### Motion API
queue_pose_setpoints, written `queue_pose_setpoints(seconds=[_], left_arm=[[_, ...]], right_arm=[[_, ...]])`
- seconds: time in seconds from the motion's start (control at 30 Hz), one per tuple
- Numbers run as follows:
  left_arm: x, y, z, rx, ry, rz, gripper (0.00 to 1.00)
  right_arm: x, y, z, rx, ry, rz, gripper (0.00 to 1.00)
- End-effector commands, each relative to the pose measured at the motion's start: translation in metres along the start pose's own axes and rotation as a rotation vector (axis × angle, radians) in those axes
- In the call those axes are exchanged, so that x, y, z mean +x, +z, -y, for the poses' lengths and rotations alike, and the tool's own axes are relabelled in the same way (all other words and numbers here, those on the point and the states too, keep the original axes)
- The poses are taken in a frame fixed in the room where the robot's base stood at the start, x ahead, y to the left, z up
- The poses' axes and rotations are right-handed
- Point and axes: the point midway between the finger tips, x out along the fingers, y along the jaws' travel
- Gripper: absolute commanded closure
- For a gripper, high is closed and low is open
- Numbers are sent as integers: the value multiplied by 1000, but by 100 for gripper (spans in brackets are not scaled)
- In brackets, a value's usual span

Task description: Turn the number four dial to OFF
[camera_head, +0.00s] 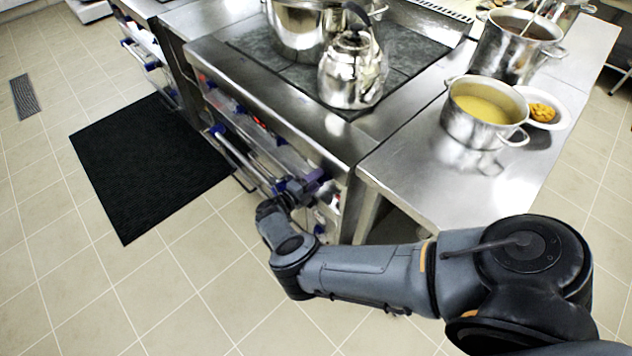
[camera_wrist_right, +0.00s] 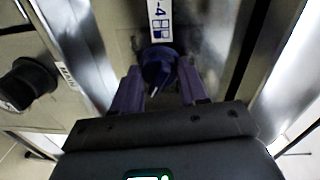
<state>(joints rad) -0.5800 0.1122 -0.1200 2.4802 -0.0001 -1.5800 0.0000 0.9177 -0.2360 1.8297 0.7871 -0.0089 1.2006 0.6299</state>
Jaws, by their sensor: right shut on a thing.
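The number four dial (camera_wrist_right: 158,68) is a dark blue knob in the right wrist view, under a white label (camera_wrist_right: 160,22) that reads "4" beside a small square symbol. My right gripper (camera_wrist_right: 157,85) has its two purple fingers on either side of the dial and is shut on it. A white mark on the dial points down and slightly left in that view. In the head view my right gripper (camera_head: 312,184) is at the right end of the stove front, and the dial is hidden there. My left gripper is not in view.
A black knob (camera_wrist_right: 28,82) sits left of the dial in the right wrist view. A kettle (camera_head: 352,72) and a large pot (camera_head: 298,30) stand on the stove top. A soup pot (camera_head: 484,112) stands on the steel counter (camera_head: 440,185). A black mat (camera_head: 140,165) lies on the floor.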

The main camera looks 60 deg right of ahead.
Motion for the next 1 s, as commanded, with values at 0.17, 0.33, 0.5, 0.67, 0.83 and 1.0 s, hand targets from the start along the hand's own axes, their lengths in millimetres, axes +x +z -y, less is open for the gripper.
queue_pose_setpoints(seconds=[0.17,0.33,0.5,0.67,0.83,1.0], left_arm=[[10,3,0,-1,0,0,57],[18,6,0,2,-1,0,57],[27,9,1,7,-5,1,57],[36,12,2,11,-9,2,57],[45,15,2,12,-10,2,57],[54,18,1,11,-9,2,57]], right_arm=[[0,0,-3,-166,-2,-12,88],[0,1,-3,-327,-3,-24,88],[0,2,-3,-487,-4,-34,88],[0,2,-4,-639,-6,-46,88],[0,2,-4,-800,-7,-58,88],[1,2,-4,-960,-10,-70,88]])
